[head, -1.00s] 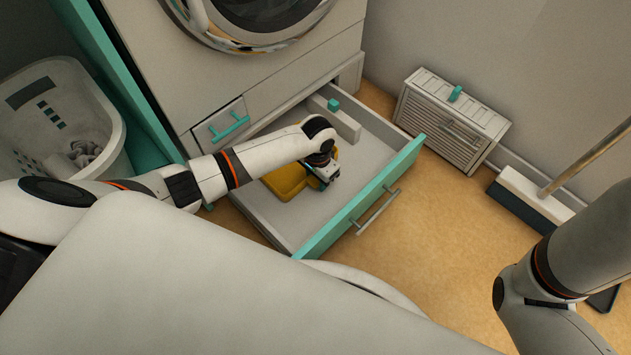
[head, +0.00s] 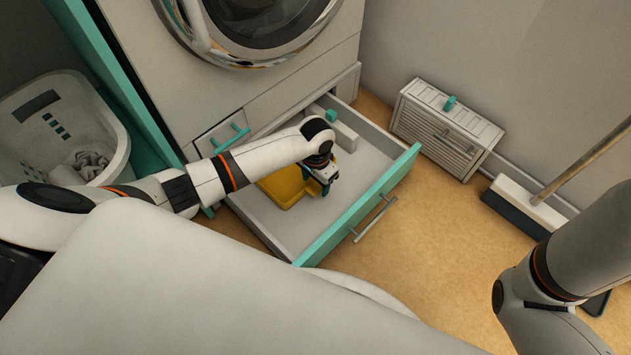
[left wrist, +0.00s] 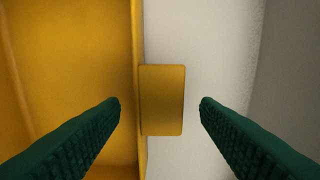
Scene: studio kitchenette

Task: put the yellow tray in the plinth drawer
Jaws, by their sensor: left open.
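The yellow tray (head: 285,188) lies inside the open plinth drawer (head: 345,210), toward its left part. My left arm partly covers the tray in the head view. My left gripper (head: 325,187) is low in the drawer at the tray's right side. In the left wrist view the tray (left wrist: 70,70) fills the left, and its flat yellow tab (left wrist: 162,100) sits between the two green fingers (left wrist: 160,105). The fingers are open, with a gap on each side of the tab. My right arm shows at the lower right, but its gripper is out of view.
A washing machine (head: 265,25) stands above the drawer. A laundry basket (head: 60,125) is at the left. A white louvred box (head: 445,125) and a broom (head: 525,205) stand at the right.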

